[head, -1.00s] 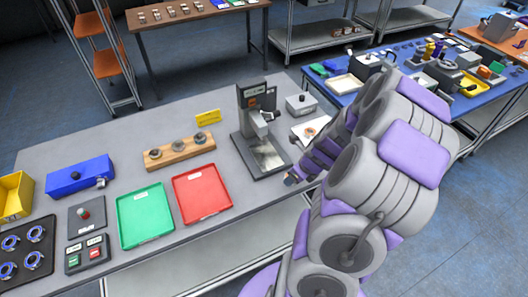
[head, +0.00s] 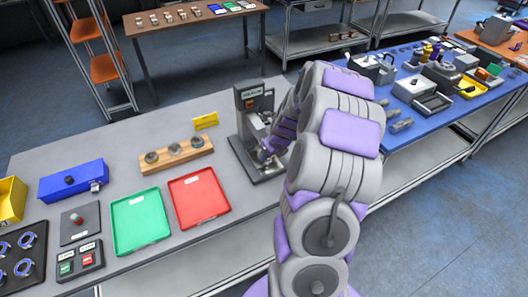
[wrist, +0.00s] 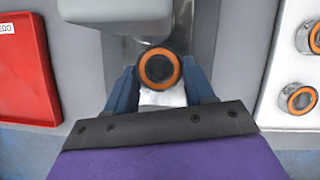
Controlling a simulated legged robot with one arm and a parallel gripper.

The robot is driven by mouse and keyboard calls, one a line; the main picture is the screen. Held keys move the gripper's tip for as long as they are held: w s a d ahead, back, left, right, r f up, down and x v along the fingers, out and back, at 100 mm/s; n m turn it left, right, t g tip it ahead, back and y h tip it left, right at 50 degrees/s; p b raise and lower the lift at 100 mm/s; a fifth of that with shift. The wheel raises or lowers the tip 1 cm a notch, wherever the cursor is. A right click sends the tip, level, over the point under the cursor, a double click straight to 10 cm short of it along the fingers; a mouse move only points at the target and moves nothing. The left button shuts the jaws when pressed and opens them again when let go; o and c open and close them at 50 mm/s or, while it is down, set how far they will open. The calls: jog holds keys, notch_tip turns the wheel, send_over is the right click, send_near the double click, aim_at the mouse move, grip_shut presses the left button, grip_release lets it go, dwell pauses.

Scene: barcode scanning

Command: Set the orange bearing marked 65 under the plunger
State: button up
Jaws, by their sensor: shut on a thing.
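An orange-ringed bearing (wrist: 159,68) with a dark centre sits between the two blue fingers of my gripper (wrist: 160,84) in the wrist view. My gripper is shut on it; no number is legible on it. The grey press (head: 246,98) stands on the bench in the head view, with my gripper (head: 266,155) at its front, over the base. In the wrist view the press head (wrist: 125,14) is just above the bearing in the picture, and bright metal lies behind and below it. The plunger tip and the bearing's height above the base cannot be made out.
More orange-ringed bearings (wrist: 301,99) lie on a white surface at the right of the wrist view. A red tray (head: 199,196) and a green tray (head: 141,220) are left of the press.

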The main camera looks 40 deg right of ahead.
jog(key=w, duration=0.1)
jog(key=w+f+b, duration=0.1)
jog(key=w, duration=0.1)
jog(key=shift+w, duration=0.2)
jog(key=shift+f, duration=0.3)
jog(key=shift+s+r, duration=0.1)
jog(key=shift+s, duration=0.05)
jog(key=o, duration=1.1)
jog(key=shift+o, duration=0.2)
jog(key=p+v, duration=0.2)
jog(key=v, duration=1)
